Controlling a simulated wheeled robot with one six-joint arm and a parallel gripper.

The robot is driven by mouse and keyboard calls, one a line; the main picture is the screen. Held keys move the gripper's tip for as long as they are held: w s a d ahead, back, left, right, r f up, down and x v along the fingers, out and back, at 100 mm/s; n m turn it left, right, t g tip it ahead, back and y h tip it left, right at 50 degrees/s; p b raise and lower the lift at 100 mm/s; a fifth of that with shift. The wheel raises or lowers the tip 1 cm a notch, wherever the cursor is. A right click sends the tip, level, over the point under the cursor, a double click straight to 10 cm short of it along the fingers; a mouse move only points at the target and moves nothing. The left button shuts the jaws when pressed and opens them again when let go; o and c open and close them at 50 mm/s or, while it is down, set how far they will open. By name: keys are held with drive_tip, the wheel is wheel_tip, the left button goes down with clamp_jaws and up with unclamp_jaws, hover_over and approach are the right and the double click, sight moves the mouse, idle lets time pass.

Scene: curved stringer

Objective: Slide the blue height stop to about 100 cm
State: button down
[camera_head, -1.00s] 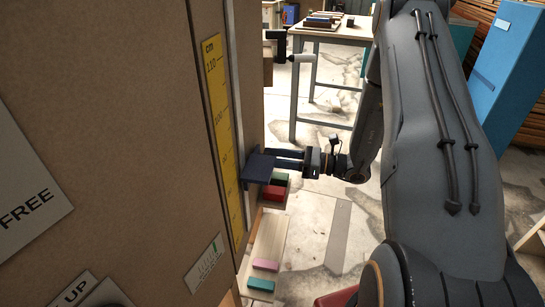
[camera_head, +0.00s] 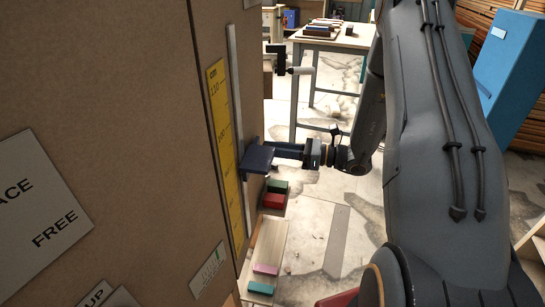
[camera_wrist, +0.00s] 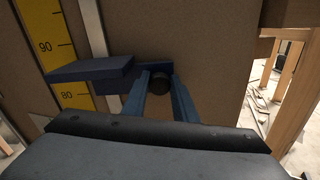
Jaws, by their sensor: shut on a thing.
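The blue height stop (camera_head: 257,158) sits on a vertical rail beside the yellow cm scale (camera_head: 224,140) on the brown panel. In the wrist view the stop's dark blue plate (camera_wrist: 90,69) reaches across the scale (camera_wrist: 61,45) between the 80 and 90 marks, nearer 90. My gripper (camera_head: 290,150) comes in from the right and is shut on the stop. In the wrist view its blue fingers (camera_wrist: 160,98) close around a dark round knob (camera_wrist: 160,83) on the stop.
A work table (camera_head: 330,38) stands behind. A blue panel (camera_head: 510,65) leans at the right.

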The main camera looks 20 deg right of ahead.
wheel_tip(320, 180, up, 13)
drive_tip(key=p, duration=0.6)
drive_tip(key=shift+f, duration=0.15)
drive_tip(key=c, duration=1.4)
unclamp_jaws()
drive_tip(key=shift+d, duration=0.1)
drive_tip(key=b+v, duration=0.2)
drive_tip(key=v, duration=0.5)
drive_tip(key=shift+s+d, duration=0.25)
drive_tip(key=shift+f, duration=0.1)
